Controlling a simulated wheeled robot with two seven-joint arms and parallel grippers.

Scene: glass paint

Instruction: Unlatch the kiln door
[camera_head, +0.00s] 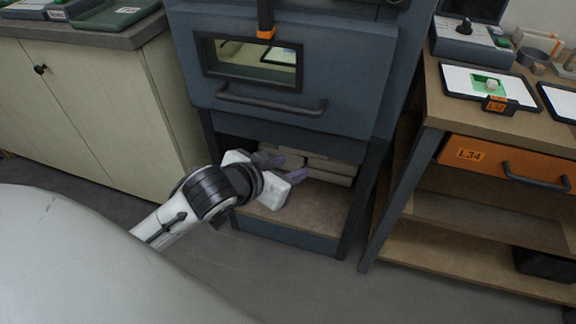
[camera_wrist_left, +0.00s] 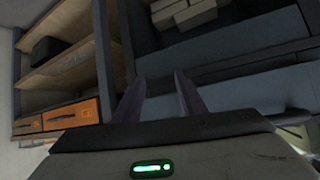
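The kiln door (camera_head: 350,95) is a dark blue-grey panel with a small window (camera_head: 250,60) and a dark handle bar (camera_head: 270,103) along its lower part. The door looks shut. A dark upright lever with an orange band (camera_head: 266,33), which looks like the latch, stands at the door's top middle. My left gripper (camera_head: 283,168) is below the door, in front of the open shelf under the kiln, apart from the handle and lever. Its two fingers are spread and empty. They also show apart in the wrist view (camera_wrist_left: 160,98). My right gripper is not in view.
Pale bricks (camera_head: 325,170) lie on the shelf under the kiln. A wooden workbench (camera_head: 432,100) with an orange drawer marked L34 (camera_head: 480,158) stands at the right. A pale cabinet (camera_head: 90,110) stands at the left. The floor in front is clear.

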